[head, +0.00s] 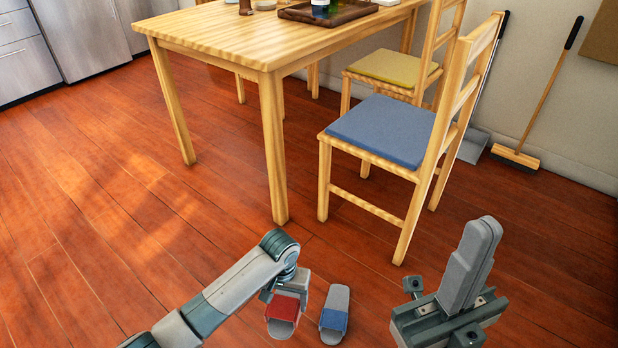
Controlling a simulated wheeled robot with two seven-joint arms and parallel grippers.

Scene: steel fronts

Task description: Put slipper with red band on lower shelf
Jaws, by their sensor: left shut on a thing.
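The slipper with the red band (282,309) has a grey sole and is at the bottom middle of the head view. My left gripper (287,287) is shut on its rear end, and the gripper partly hides it. I cannot tell whether the slipper touches the floor. A matching slipper with a blue band (334,317) lies on the floor just to its right, apart from it. My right gripper (472,262) is at the lower right, its fingers together and pointing up, with nothing seen between them. No shelf is in view.
A wooden table (225,40) with a tray (328,11) stands ahead. A chair with a blue seat (385,130) and one with a yellow seat (392,68) stand at its right. A broom (515,157) leans on the wall. The red plank floor at left is clear.

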